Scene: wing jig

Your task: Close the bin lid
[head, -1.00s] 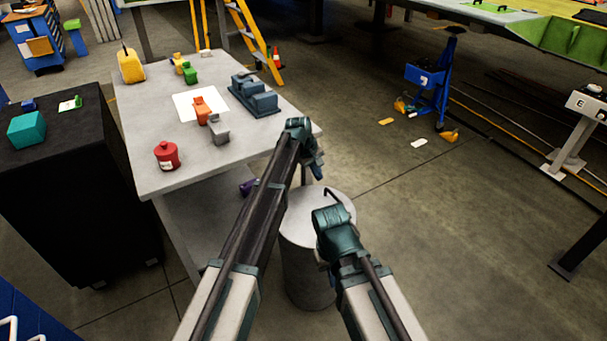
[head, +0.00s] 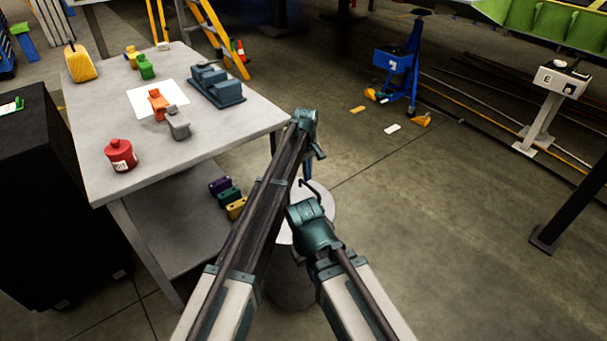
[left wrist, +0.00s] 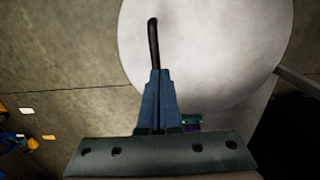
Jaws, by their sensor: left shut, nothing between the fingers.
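The bin (head: 288,285) is a grey cylinder on the floor to the right of the workbench, mostly hidden behind my arms. Its pale round lid (head: 324,203) shows from above, and it fills much of the left wrist view (left wrist: 215,45). I cannot tell how the lid sits on the rim. A black bent handle (head: 312,187) rises from it. My left gripper (head: 307,172) is shut and empty, over the lid. In the left wrist view its blue fingers (left wrist: 157,75) lie in line with the handle (left wrist: 153,42); contact is unclear. My right gripper's fingers are hidden.
The grey workbench (head: 220,125) stands at the left, with a red canister (head: 120,155) and several other items. Coloured blocks (head: 229,195) lie on its lower shelf. A blue stand (head: 398,65) is at the back right. Open floor lies right of the bin.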

